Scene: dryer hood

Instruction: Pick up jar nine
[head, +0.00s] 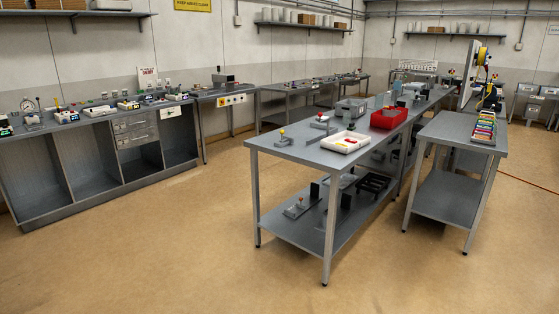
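I cannot make out jar nine; no jar with a readable number shows in the head view. Pale rounded containers (290,16) stand on the back wall shelf, and more pale ones (463,28) stand on the right wall shelf. They are too small to tell whether any is a jar. Neither of my grippers is in view.
A grey two-tier table (278,148) holds a white tray (346,143), a red bin (388,118) and small devices. A smaller table (447,133) with a row of coloured items (484,128) stands to its right. A long cabinet bench (75,128) lines the left wall. The brown floor (150,240) in front is clear.

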